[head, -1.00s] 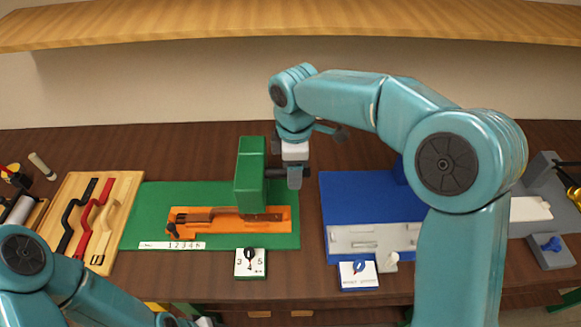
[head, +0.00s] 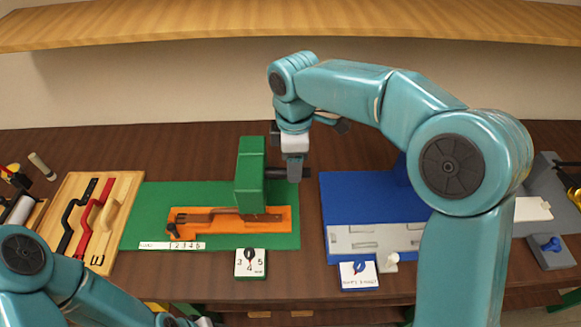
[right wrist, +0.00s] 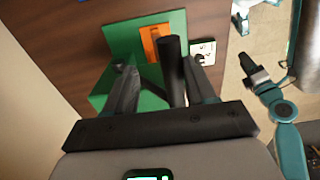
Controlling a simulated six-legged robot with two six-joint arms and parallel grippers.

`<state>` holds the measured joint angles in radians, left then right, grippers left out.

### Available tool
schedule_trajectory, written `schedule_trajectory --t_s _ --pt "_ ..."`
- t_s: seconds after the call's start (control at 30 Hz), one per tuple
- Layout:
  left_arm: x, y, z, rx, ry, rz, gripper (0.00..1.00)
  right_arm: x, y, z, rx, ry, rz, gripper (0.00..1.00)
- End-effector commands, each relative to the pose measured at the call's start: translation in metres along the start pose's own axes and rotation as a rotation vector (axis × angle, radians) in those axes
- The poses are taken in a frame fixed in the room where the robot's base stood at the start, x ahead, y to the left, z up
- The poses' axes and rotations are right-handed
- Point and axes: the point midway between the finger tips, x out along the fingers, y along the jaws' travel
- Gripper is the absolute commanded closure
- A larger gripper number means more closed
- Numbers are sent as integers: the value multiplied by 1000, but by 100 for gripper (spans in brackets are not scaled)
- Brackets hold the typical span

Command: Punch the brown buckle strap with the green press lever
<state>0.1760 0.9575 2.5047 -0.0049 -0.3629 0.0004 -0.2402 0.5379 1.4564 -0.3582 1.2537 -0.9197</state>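The green press (head: 250,172) stands on a green base. The brown strap (head: 195,217) lies in an orange holder (head: 225,226) and runs under the press head. The press lever is a dark bar (right wrist: 172,65) in the right wrist view; in the head view a dark end (head: 305,173) shows beside my gripper. My right gripper (head: 293,170) is at the right side of the press. The right wrist view shows its two fingers (right wrist: 162,88) apart, with the bar between them. My left gripper (head: 200,322) is at the bottom edge of the head view, mostly cut off.
A dial block (head: 250,264) stands in front of the press. A blue station (head: 365,205) with a grey fixture is to the right. A wooden board (head: 120,195) with several strap-like handles lies to the left. A shelf (head: 290,25) spans the back.

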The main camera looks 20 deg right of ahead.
Motion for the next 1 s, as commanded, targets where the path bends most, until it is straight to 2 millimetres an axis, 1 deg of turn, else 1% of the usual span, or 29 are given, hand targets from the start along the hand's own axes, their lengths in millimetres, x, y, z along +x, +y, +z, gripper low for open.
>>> schedule_trajectory --t_s 0.03,0.2,0.43,0.57,1.0 --pt "0 0 0 0 0 0 49 -6 2 0 1 3 7 49" --pt "0 0 0 0 0 0 49 -22 1 0 1 2 7 49" --pt "0 0 0 0 0 0 49 -38 0 0 1 1 3 49" --pt "0 0 0 0 0 0 49 -40 0 0 1 1 2 49" --pt "0 0 0 0 0 0 49 -40 0 0 0 0 0 49"
